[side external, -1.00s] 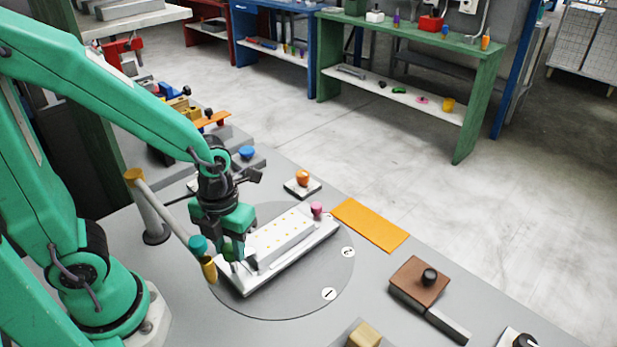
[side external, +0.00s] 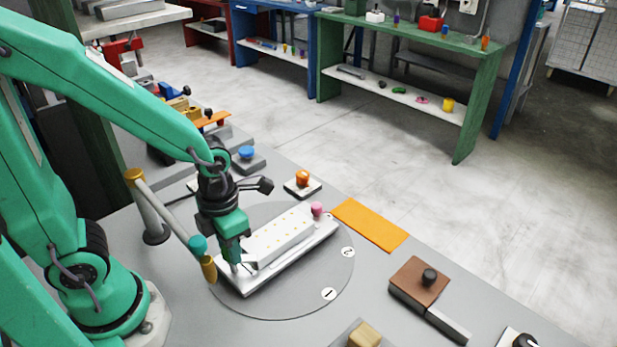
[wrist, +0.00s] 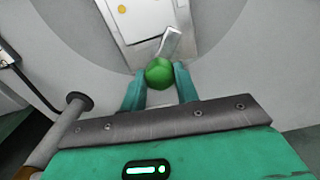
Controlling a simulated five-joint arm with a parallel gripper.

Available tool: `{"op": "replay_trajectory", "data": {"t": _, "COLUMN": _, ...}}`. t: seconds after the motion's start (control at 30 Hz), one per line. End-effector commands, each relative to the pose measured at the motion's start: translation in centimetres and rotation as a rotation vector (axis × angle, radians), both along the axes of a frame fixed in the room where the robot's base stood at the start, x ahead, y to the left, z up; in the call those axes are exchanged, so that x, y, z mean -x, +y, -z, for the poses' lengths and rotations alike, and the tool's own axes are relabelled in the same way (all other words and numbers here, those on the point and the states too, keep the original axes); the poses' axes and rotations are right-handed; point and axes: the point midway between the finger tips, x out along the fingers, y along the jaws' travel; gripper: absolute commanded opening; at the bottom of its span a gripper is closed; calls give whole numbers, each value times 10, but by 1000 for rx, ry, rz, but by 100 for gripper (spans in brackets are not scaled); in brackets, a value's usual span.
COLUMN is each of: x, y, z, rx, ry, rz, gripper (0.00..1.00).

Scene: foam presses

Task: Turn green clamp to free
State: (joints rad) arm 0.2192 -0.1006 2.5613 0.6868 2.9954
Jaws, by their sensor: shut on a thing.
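The green clamp shows in the wrist view as a round green knob (wrist: 159,73) with a short metal lever (wrist: 170,42) reaching up and slightly right onto the white plate. My gripper (wrist: 160,86) is shut on the knob, one teal finger on each side. In the side view my gripper (side external: 234,264) is down at the near left end of the long white fixture (side external: 285,254); its fingers largely hide the green knob there. A pink knob (side external: 317,208) stands at the fixture's far end.
The fixture lies on a round grey turntable (side external: 300,300). An orange mat (side external: 371,224), an orange-knobbed block (side external: 303,179) and a brown block (side external: 419,279) lie around the turntable.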

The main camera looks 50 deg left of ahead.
Motion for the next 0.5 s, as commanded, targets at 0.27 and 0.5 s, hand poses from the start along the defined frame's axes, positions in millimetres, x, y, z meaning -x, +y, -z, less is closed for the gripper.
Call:
{"op": "replay_trajectory", "data": {"t": 0.27, "x": -4, "y": -1, "z": -2, "rx": 3, "ry": -14, "rz": 0, "gripper": 48}}
{"op": "replay_trajectory", "data": {"t": 0.5, "x": -2, "y": -1, "z": -1, "rx": 1, "ry": -7, "rz": -2, "gripper": 52}}
